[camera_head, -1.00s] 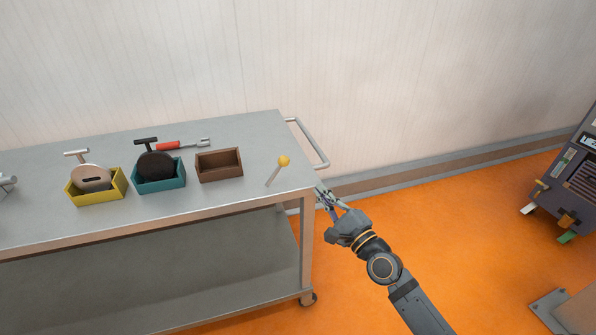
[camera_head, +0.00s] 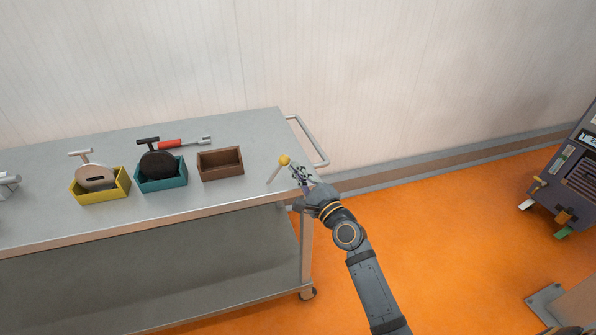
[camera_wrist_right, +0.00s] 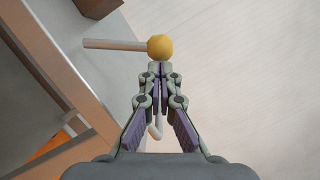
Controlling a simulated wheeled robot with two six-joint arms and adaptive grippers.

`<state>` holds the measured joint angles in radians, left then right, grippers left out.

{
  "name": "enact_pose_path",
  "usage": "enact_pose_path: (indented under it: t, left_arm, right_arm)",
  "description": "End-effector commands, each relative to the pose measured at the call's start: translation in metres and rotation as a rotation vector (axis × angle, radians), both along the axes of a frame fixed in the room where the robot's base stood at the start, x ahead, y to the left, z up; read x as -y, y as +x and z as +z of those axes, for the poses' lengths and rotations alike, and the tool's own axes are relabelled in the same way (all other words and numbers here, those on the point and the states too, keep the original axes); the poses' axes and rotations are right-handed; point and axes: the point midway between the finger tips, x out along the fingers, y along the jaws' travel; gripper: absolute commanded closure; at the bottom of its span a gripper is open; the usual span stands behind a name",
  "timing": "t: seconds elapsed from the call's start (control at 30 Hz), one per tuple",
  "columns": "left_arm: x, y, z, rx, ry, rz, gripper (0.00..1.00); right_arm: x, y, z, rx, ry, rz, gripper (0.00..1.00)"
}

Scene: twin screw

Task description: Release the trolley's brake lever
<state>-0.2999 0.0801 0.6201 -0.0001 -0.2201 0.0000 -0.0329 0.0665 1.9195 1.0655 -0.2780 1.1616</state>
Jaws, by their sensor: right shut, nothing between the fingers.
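The brake lever (camera_head: 279,168) is a thin grey rod with a yellow ball knob (camera_head: 285,160) at its top. It stands tilted near the right end of the trolley (camera_head: 225,118). My right gripper (camera_head: 295,168) is shut and empty, its fingertips just right of the knob. In the right wrist view the lever rod (camera_wrist_right: 112,44) lies across the top, and the knob (camera_wrist_right: 160,47) is right ahead of the closed fingertips (camera_wrist_right: 160,66). I cannot tell whether they touch. My left gripper is not clearly in view.
On the trolley top stand a yellow bin (camera_head: 104,196), a teal bin (camera_head: 165,183) and a brown empty bin (camera_head: 220,174). A red-handled tool (camera_head: 172,143) lies behind them. A push handle (camera_head: 312,146) juts from the right end. A dark machine (camera_head: 570,185) stands far right on open orange floor.

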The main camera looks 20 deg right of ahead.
Motion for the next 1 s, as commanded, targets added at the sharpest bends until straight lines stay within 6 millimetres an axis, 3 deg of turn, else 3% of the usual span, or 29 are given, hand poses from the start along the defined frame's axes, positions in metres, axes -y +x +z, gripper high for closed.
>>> enact_pose_path:
  t: [0.67,1.0]
  left_arm:
    - [0.0,0.0,0.018,0.0,0.0,0.0,0.6]
    - [0.0,0.0,0.048,0.0,0.0,0.0,0.6]
  right_arm:
    - [-0.008,0.0,0.011,0.0,-0.119,0.001,1.0]
    - [-0.021,0.0,0.029,0.001,-0.307,0.001,1.0]
